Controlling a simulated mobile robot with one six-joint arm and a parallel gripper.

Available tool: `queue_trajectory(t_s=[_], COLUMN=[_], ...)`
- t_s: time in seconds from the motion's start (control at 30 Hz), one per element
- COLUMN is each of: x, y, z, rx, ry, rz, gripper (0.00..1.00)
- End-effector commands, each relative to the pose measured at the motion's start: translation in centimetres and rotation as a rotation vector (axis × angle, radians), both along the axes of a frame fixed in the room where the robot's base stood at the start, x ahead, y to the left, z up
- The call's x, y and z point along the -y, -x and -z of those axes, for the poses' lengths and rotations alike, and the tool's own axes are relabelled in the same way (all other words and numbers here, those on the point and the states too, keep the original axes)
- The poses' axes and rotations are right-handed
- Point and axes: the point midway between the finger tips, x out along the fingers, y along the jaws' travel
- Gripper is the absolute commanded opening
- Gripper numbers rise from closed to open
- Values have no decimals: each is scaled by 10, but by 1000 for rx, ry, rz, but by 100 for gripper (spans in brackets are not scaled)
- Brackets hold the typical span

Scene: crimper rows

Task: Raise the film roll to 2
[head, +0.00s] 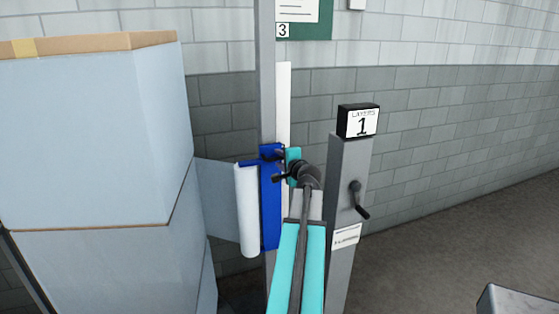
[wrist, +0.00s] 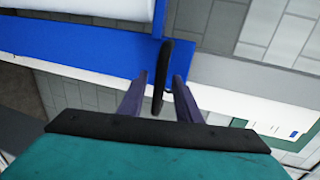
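The film roll (head: 246,210) is a white upright cylinder on a blue carriage (head: 270,208), low on a grey mast (head: 267,80). A sheet of film (head: 217,195) runs from the roll to the wrapped stack at left. In the wrist view the roll's edge (wrist: 85,8) and the carriage (wrist: 85,52) show above my gripper. My gripper (wrist: 161,74) is open, its two dark fingers on either side of a black handle (wrist: 168,50) at the carriage, with gaps visible. In the head view my arm covers part of this area.
A film-wrapped stack (head: 90,140) fills the left. A grey post (head: 348,200) at right bears a sign reading LAYERS 1 (head: 361,124) and a black crank (head: 357,195). A 3 label (head: 283,30) is high beside the mast. Floor at right (head: 470,240) is mostly clear.

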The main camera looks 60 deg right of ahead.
Motion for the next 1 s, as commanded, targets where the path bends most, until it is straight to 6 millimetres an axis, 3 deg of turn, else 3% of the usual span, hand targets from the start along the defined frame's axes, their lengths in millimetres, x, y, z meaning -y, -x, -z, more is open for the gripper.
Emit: queue_trajectory(t_s=[1.0], x=[-75], y=[87], z=[-22], rx=[0], ry=[3], rz=[3], gripper=[31])
